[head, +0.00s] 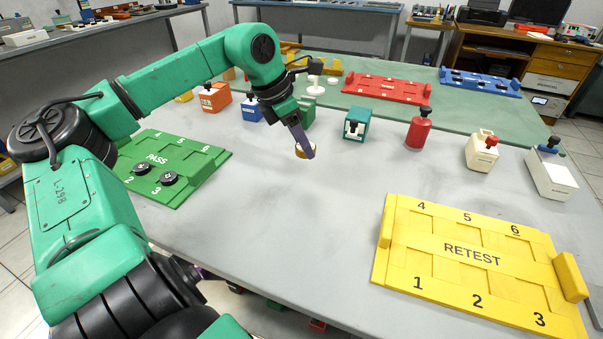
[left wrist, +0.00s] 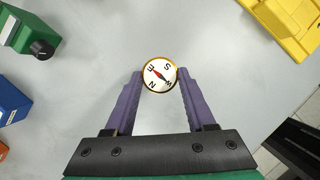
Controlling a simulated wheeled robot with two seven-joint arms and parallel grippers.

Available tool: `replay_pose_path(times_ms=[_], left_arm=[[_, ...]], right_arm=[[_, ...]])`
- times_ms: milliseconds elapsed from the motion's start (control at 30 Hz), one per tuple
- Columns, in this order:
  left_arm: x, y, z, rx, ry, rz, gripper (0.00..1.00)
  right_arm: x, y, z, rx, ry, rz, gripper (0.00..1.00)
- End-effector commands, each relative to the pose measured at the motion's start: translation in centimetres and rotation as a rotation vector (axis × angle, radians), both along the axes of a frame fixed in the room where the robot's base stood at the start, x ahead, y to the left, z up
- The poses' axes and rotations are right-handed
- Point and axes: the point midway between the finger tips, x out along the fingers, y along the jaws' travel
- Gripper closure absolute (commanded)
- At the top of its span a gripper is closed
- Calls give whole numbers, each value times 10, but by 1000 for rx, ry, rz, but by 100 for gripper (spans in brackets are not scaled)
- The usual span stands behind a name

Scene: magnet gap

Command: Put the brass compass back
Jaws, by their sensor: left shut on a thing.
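The brass compass (head: 306,153) is small and round, with a brass rim. In the left wrist view its white dial (left wrist: 160,75) faces the camera, with letters and a red and dark needle. My left gripper (head: 304,148) is shut on it, one purple finger on each side at the fingertips. The compass is over the middle of the grey table; I cannot tell whether it touches the surface. My right gripper is not clearly in view.
A green PASS tray (head: 205,150) at left holds two dark round pieces. An empty yellow RETEST tray (head: 400,262) lies at front right. Behind stand a teal box (head: 357,121), a red canister (head: 418,130), a cream block (head: 480,152) and a white block (head: 550,175). The table's middle is clear.

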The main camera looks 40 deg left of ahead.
Motion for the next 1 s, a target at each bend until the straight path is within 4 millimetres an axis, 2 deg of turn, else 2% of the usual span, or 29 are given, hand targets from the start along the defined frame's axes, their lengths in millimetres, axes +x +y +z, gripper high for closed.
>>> replay_pose_path(times_ms=[33, 100, 267, 433, 900, 933, 967, 1000], left_arm=[[0, -1, -18, -6, -1, -1, 100], [0, -1, -32, -4, -1, 0, 100], [0, 0, -42, -2, 0, 1, 100], [0, -1, -72, -2, 0, 0, 100], [0, 0, -75, 0, 0, 1, 100], [0, 0, -75, 0, 0, 1, 33], [0, 0, -75, 0, 0, 2, 22], [0, 0, -75, 0, 0, 2, 15]], right_arm=[[8, 2, 0, 2, -6, -3, 50], [16, 3, 6, 4, -5, -8, 50], [23, 5, 15, 5, -7, -12, 50], [38, 9, 28, 10, -13, -15, 50], [43, 12, 37, 14, -13, -15, 50], [43, 12, 38, 14, -14, -15, 50], [43, 12, 38, 14, -14, -15, 50], [43, 12, 38, 14, -13, -15, 50]])
